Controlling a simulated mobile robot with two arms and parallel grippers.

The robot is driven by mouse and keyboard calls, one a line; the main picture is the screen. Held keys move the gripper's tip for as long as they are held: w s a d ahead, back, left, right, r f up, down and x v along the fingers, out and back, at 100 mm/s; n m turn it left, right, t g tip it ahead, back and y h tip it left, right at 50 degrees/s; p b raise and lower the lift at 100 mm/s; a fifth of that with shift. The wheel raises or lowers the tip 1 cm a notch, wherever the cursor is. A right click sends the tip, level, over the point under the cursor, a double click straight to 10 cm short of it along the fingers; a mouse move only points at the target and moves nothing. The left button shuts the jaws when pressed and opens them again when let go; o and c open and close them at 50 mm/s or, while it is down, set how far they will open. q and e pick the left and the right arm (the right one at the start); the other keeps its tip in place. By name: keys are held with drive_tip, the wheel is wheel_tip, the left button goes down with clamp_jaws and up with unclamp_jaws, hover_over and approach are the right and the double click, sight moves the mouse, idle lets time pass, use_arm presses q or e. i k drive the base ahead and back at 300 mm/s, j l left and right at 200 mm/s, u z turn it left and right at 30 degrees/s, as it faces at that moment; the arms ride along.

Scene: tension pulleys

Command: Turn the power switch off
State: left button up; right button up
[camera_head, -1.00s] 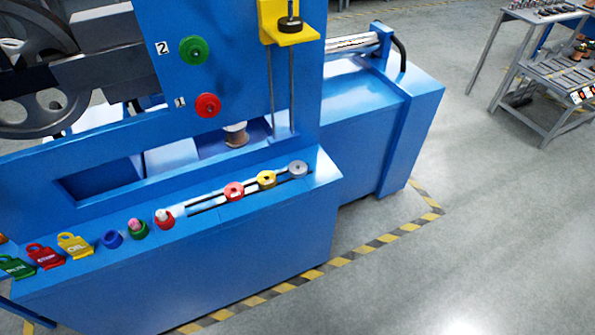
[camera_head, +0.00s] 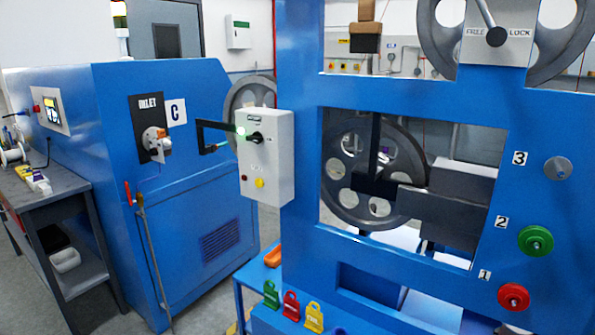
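A light grey control box (camera_head: 265,160) is mounted on the left side of the blue machine frame, in the middle of the head view. It carries a black rotary switch (camera_head: 256,138), which I take to be the power switch. A lit green lamp (camera_head: 241,131) is just left of the switch. A dark red button (camera_head: 244,178) and a yellow button (camera_head: 260,183) are lower on the box. The small lettering by the switch is too blurred to read surely. Neither of my grippers is in view.
A large blue cabinet (camera_head: 205,215) marked C stands at the left, with a black bracket (camera_head: 205,135) reaching toward the box. A grey shelf table (camera_head: 70,205) is at far left.

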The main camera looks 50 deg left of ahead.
sight(257, 136)
drive_tip(key=u, duration=1.8)
